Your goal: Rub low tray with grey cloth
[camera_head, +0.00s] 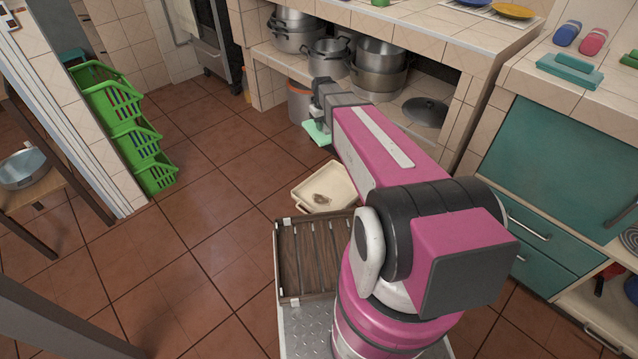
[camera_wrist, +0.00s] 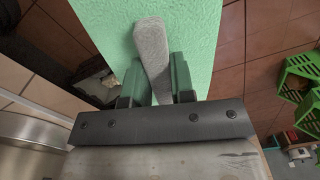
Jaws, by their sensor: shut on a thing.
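My gripper (camera_head: 318,97) is at the end of my outstretched arm, in front of the shelf opening. In the wrist view my gripper (camera_wrist: 158,85) is shut on a grey bar (camera_wrist: 152,50) that stands on a flat mint-green pad (camera_wrist: 195,25). The pad (camera_head: 316,132) also shows below the gripper in the head view. I see no plain grey cloth apart from this piece. The low tray (camera_head: 342,178) is cream and shallow, with a dark brown smear (camera_head: 321,198) inside. It lies nearer to me than the pad, which is apart from it. My arm hides its right part.
Steel pots (camera_head: 380,66) and a dark lid (camera_head: 425,111) stand on the shelf behind the gripper. A slatted wooden rack (camera_head: 283,262) is just in front of the tray. Green baskets (camera_head: 123,110) stand at the left. The tiled floor (camera_head: 215,190) between is clear.

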